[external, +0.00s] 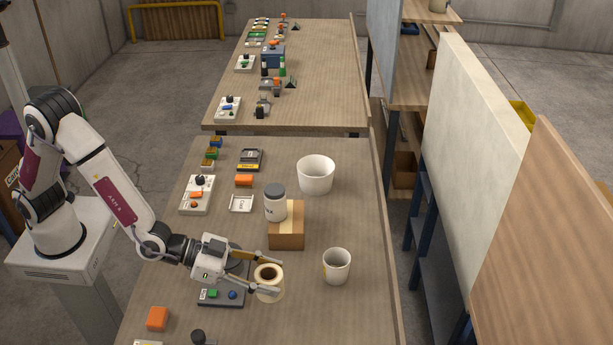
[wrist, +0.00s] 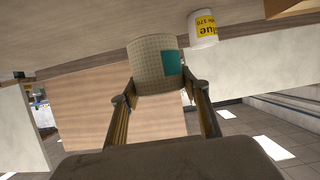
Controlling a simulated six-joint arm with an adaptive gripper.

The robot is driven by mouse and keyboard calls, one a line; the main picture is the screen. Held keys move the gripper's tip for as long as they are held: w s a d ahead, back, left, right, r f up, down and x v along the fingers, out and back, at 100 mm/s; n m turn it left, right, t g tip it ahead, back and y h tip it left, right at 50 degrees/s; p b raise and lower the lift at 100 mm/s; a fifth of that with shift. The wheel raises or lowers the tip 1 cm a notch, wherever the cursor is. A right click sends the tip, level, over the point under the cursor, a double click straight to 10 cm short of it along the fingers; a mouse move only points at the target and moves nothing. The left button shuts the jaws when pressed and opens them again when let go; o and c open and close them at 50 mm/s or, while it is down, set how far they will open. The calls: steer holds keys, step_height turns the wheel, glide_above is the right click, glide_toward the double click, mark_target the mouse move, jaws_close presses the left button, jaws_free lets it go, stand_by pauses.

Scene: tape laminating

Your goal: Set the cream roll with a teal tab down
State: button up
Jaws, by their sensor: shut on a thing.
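The cream roll (external: 268,284) is between the fingers of my gripper (external: 277,272) in the external view, upright with its dark core opening facing up. In the wrist view the cream roll (wrist: 152,66) shows a teal tab (wrist: 172,63) on its side, and my gripper (wrist: 160,92) is shut on it with one finger at each side. The roll is at or just above the table (external: 330,225); I cannot tell whether its underside touches.
A white cup (external: 336,268) stands right of the roll; its yellow label shows in the wrist view. A cardboard box (external: 286,232) and a white jar (external: 275,205) are behind. A dark panel with buttons (external: 222,298) lies left. The table's front right is clear.

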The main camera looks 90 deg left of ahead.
steer(key=shift+f, duration=2.3)
steer(key=shift+f, duration=1.85)
steer(key=shift+f, duration=0.15)
steer(key=o, duration=1.1)
steer(key=shift+s+r, duration=0.35)
steer(key=shift+s, duration=0.1)
steer(key=shift+v, duration=5.55)
steer(key=shift+r, duration=0.1)
